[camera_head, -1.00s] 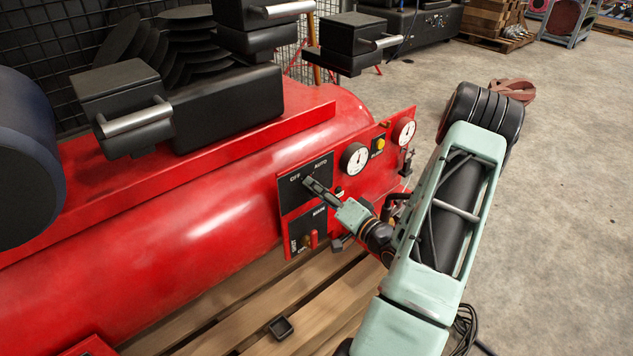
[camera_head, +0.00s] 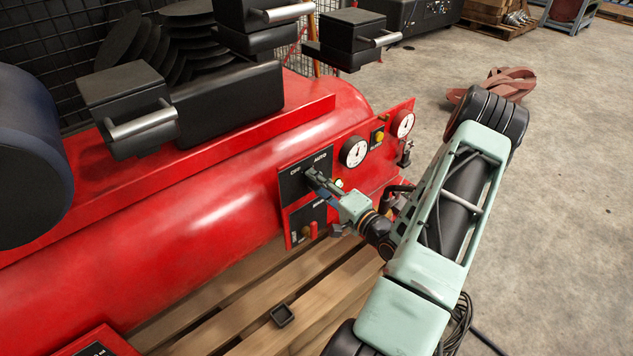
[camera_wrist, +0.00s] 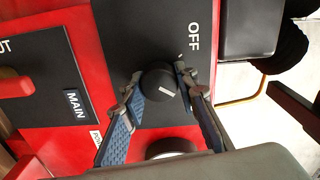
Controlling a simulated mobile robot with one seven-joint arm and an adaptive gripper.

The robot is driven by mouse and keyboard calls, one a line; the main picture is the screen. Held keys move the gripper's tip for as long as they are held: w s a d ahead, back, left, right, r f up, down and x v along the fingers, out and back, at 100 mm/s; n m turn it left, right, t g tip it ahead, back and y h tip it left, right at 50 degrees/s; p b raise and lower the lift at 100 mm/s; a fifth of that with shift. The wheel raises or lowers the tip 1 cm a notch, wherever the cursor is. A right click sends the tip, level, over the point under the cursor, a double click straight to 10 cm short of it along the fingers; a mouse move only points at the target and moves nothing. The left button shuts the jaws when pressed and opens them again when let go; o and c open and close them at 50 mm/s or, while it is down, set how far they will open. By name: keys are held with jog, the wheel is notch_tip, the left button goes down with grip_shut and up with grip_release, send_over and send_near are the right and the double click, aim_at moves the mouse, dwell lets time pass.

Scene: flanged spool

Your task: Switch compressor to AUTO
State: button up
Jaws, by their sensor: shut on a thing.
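The compressor (camera_head: 215,215) is a long red tank with a red control panel at its right end. A black switch plate (camera_head: 290,186) carries OFF at its left and AUTO at its upper right. In the wrist view the round black selector knob (camera_wrist: 158,76) has a short white mark, and OFF stands above and to its right. My gripper (camera_head: 314,180) reaches the plate from the right. In the wrist view its blue-padded fingers (camera_wrist: 160,84) are shut on the knob, one on each side. A finger covers where AUTO would be there, and the mark's exact setting is unclear.
A lower MAIN plate (camera_head: 308,220) with a red switch (camera_head: 313,230) sits just below. Two white gauges (camera_head: 354,151) and a yellow button (camera_head: 379,137) are right of the selector. A wooden pallet (camera_head: 240,315) lies beneath, and open concrete floor (camera_head: 570,200) is at the right.

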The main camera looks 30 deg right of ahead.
jog(key=shift+a, duration=0.1)
jog(key=o, duration=1.2)
jog(key=shift+c, duration=0.2)
jog(key=shift+s, duration=0.1)
jog(key=s+d, duration=0.1)
jog(key=s, duration=1)
jog(key=shift+s+d, duration=0.4)
